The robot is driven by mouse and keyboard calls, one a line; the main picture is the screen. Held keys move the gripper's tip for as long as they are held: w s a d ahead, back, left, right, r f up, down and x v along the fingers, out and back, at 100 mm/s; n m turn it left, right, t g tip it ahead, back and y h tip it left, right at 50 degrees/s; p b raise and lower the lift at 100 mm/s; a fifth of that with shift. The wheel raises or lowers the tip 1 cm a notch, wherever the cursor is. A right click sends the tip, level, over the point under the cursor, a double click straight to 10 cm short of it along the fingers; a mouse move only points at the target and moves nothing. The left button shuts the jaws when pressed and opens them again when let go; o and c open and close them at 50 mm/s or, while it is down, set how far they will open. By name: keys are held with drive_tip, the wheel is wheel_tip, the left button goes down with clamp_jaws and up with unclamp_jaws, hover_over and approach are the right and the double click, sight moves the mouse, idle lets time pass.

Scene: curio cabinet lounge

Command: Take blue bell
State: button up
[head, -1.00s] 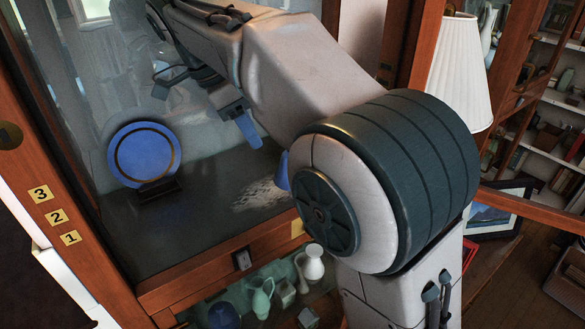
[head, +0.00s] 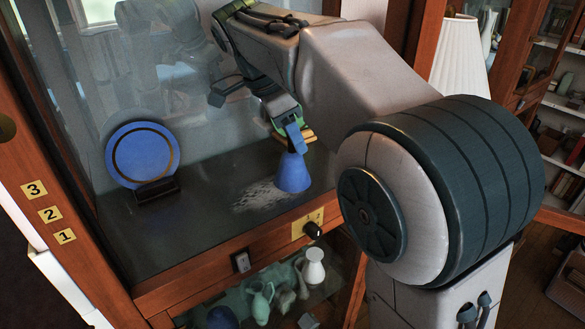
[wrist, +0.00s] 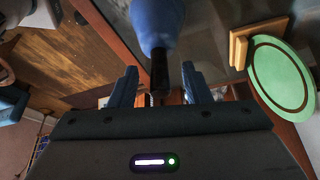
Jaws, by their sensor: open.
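The blue bell (head: 292,174) stands upright on the dark cabinet shelf (head: 215,229), at its right end. In the wrist view the blue bell (wrist: 158,22) shows at the top, with its black handle pointing toward my gripper. My gripper (head: 296,143) is open, just above the bell in the head view. In the wrist view my gripper (wrist: 158,82) has its two blue fingers on either side of the handle's end, with gaps showing. The jaws are not closed on it. In the head view the handle is hidden by the fingers.
A blue plate (head: 142,155) stands on a dark holder to the left. A green plate (wrist: 282,78) on a wooden stand is close to my gripper. A pale patch (head: 262,196) lies beside the bell. Several vases (head: 314,267) fill the shelf below. A lampshade (head: 460,55) stands right.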

clamp_jaws()
drive_tip(key=shift+r, duration=0.15)
drive_tip(key=shift+r, duration=0.25)
drive_tip(key=r, duration=0.2)
drive_tip(key=shift+s+a+r+p, duration=0.1)
drive_tip(key=shift+s+r+p, duration=0.25)
drive_tip(key=shift+s+p, duration=0.05)
drive_tip(key=s+a+b, duration=0.1)
drive_tip(key=s, duration=1.6)
drive_tip(key=shift+a, duration=0.25)
